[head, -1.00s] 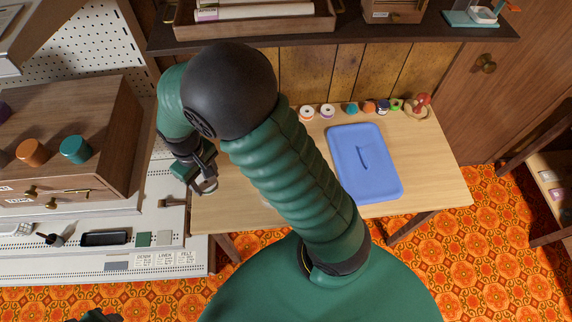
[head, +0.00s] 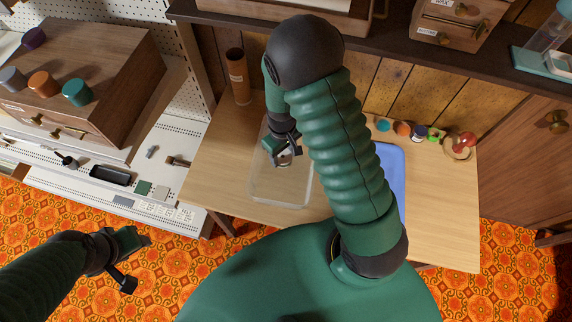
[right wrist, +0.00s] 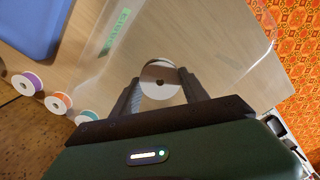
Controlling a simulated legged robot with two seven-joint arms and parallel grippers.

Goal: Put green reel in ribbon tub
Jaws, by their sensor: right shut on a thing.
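My right gripper (head: 287,157) is shut on a reel, over the clear tub (head: 262,186) on the wooden table. In the right wrist view the reel (right wrist: 160,80) shows a white round face with a dark centre hole, between the two fingers (right wrist: 162,88). The colour of its winding cannot be made out. The clear tub in that view (right wrist: 216,48) bears a green label (right wrist: 117,29). I cannot tell whether the reel is below the tub's rim. My left gripper (head: 138,262) is open and empty, above the patterned floor at the lower left.
A blue tray (head: 393,165) lies right of my right arm, partly hidden. Several small reels (head: 402,128) and a red-topped pincushion (head: 461,144) line the table's back edge. A brown cylinder (head: 238,78) stands behind the tub. A dark shelf (head: 385,42) overhangs the back.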

